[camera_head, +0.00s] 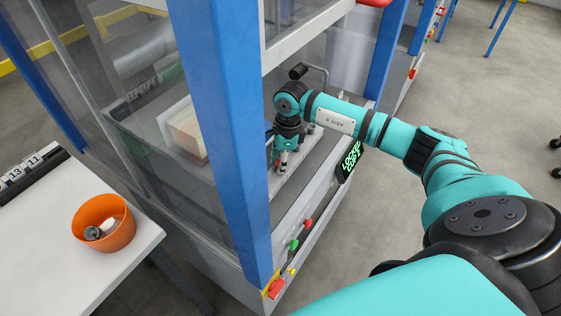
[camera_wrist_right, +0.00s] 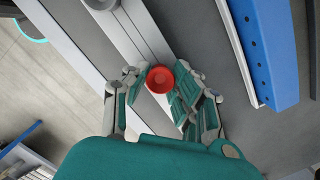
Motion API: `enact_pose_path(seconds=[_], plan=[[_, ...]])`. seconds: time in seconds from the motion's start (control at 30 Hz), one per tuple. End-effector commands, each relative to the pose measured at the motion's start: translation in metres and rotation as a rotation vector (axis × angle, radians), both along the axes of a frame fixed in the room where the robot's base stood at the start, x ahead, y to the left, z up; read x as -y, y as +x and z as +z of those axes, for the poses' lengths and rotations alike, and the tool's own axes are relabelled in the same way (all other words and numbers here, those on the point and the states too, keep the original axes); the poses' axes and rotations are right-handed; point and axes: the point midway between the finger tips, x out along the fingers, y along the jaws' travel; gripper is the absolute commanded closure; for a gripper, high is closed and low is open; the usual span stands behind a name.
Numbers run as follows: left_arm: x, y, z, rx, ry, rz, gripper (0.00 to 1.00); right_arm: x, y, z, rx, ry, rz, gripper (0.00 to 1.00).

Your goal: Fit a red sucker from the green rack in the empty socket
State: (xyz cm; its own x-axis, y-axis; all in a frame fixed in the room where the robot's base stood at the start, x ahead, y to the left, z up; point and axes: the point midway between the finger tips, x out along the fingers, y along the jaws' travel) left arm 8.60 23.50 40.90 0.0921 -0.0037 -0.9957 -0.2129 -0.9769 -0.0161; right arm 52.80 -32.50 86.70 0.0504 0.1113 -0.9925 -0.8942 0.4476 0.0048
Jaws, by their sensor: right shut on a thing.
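My right gripper (camera_head: 283,160) reaches past the blue post into the open bay of the machine and points down. In the right wrist view my right gripper (camera_wrist_right: 159,84) has its fingers closed in on both sides of a round red sucker (camera_wrist_right: 159,79), whose cupped face shows. A pale grey rail (camera_wrist_right: 134,32) runs behind the sucker; I cannot tell whether they touch. In the head view the sucker is too small and covered to make out surely. I cannot make out the green rack or the empty socket. My left gripper is not in view.
A blue post (camera_head: 222,130) and clear panels stand left of my right arm. An orange bowl (camera_head: 103,222) with small parts sits on a white table (camera_head: 60,265). Open floor lies to the right.

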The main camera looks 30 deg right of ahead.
Motion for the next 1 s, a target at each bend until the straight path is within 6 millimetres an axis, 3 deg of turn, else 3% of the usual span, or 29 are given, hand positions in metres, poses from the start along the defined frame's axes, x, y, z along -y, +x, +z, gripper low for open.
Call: enact_pose_path(seconds=[0.03,0.2,0.57,0.67,1.0], plan=[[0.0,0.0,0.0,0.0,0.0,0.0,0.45,0.0,-0.001,-0.001,-0.003,-0.001,0.0,0.72],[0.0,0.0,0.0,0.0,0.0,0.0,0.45,0.0,-0.001,-0.001,-0.002,0.0,0.0,0.5],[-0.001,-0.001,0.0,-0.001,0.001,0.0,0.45,0.001,0.0,0.004,0.0,0.0,0.0,0.49],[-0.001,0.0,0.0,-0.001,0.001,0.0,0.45,0.003,0.0,0.017,0.002,-0.002,0.0,0.49],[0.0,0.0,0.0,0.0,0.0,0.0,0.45,0.01,-0.004,0.088,0.003,-0.001,0.001,0.49]])
